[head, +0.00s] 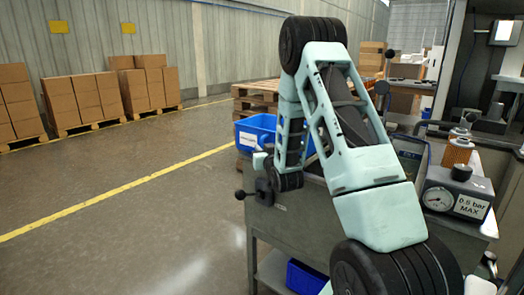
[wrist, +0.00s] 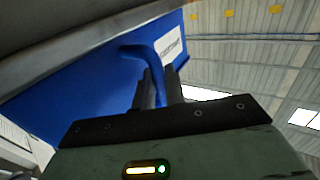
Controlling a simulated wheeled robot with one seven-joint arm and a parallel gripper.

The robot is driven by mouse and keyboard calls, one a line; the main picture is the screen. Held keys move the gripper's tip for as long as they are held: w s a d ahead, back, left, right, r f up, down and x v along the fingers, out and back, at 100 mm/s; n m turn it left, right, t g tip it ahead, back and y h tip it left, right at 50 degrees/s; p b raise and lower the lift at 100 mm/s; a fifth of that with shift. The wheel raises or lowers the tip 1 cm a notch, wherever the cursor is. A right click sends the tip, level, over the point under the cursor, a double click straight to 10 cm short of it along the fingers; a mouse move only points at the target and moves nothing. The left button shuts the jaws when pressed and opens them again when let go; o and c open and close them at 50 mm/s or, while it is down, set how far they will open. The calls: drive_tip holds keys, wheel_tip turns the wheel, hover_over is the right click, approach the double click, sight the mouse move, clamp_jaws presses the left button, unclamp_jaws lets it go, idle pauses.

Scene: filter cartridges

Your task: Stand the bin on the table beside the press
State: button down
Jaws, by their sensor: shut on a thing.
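The blue bin (head: 251,134) with a white label shows left of my arm in the head view, around the table's far left end. My arm hides its right part, and I cannot tell whether its base touches the table. In the wrist view the bin (wrist: 85,82) fills the upper left, its label at an angle. The grey table (head: 315,215) lies behind and below my arm. The press is not clearly identifiable; a gauge box (head: 455,192) marked "0.5 bar MAX" sits at the table's right.
An orange-ribbed cartridge (head: 457,152) stands behind the gauge box. Another blue container (head: 305,278) is on the table's lower shelf. Pallets (head: 268,97) are stacked behind the bin. Boxes (head: 85,97) line the left wall. The floor at left is clear.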

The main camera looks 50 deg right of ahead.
drive_tip(key=c, duration=1.5)
unclamp_jaws()
drive_tip(key=shift+f, duration=0.1)
drive_tip(key=shift+o, duration=0.2)
drive_tip(key=shift+r, duration=0.2)
drive_tip(key=p+v, duration=1)
drive_tip(key=v, duration=0.2)
drive_tip(key=shift+p, duration=0.4)
